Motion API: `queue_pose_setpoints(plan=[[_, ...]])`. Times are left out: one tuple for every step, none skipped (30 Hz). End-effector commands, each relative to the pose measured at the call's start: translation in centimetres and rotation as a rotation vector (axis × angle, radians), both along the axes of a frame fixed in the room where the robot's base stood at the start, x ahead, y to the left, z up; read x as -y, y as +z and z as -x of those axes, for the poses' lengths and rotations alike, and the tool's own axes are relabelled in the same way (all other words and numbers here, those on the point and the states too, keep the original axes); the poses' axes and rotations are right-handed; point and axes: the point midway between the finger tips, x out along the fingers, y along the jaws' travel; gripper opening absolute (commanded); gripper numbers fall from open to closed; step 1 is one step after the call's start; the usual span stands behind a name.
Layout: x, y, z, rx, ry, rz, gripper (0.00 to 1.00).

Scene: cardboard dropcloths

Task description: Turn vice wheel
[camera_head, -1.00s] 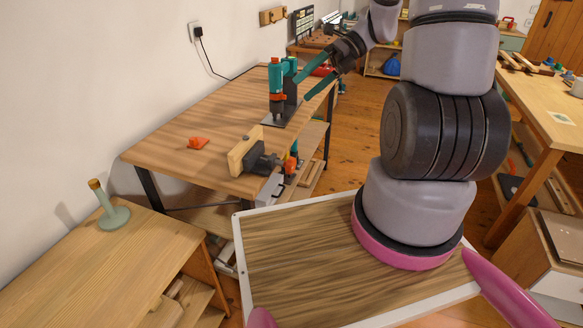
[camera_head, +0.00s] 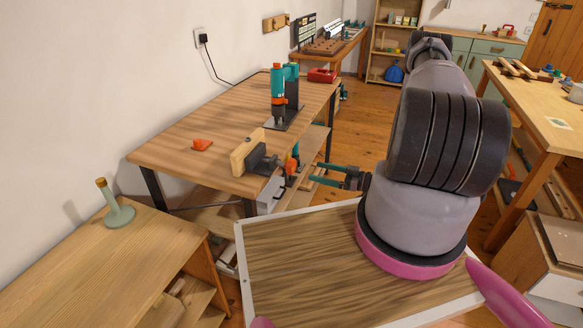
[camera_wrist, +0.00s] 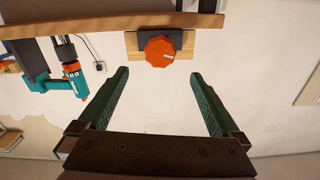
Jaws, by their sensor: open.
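The vice (camera_head: 262,163) is fixed to the near end of the workbench, with a pale wooden jaw (camera_head: 246,151) and an orange wheel (camera_head: 291,167) on its right side. In the wrist view the orange wheel (camera_wrist: 160,52) faces me, round and roughly centred, with a pale mark on it. My gripper (camera_head: 313,172) is open and empty, its two green fingers pointing left at the wheel. In the wrist view the fingertips (camera_wrist: 160,74) are spread wider than the wheel and appear short of it. The exact gap is hard to tell.
The workbench (camera_head: 185,138) carries a teal drill press (camera_head: 278,90), a small orange object (camera_head: 201,145) and a red box (camera_head: 322,76). Shelves with items lie below it. Floor shows between the benches.

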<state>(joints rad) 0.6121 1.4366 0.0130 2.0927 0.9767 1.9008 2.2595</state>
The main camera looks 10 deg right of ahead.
Motion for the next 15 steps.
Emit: queue_pose_setpoints(plan=[[-0.2,-0.2,-0.1,-0.011,-0.006,-0.009,0.99],[-0.3,-0.3,-0.2,-0.013,-0.007,-0.011,0.99],[-0.6,-0.3,-0.4,-0.014,-0.008,-0.011,0.99],[-0.9,-0.2,-0.6,-0.013,-0.006,-0.012,0.99],[-1.2,-0.2,-0.8,-0.012,-0.005,-0.012,0.99],[-1.8,-0.2,-1.2,-0.012,-0.005,-0.01,0.99],[-2.2,-0.2,-1.5,-0.011,-0.003,-0.01,0.99],[-2.7,-0.2,-1.8,-0.01,-0.003,-0.009,0.99],[-3.4,-0.2,-2.3,-0.01,-0.002,-0.009,0.99],[-3.8,-0.2,-2.7,-0.01,-0.003,-0.009,0.99],[-4.3,-0.2,-3.0,-0.01,-0.003,-0.009,0.99],[-4.9,-0.2,-3.5,-0.01,-0.003,-0.009,0.99],[-5.4,-0.2,-3.8,-0.01,-0.002,-0.009,0.99],[-5.8,-0.2,-4.1,-0.01,-0.002,-0.008,0.99],[-6.4,-0.2,-4.5,-0.009,-0.003,-0.008,0.99]])
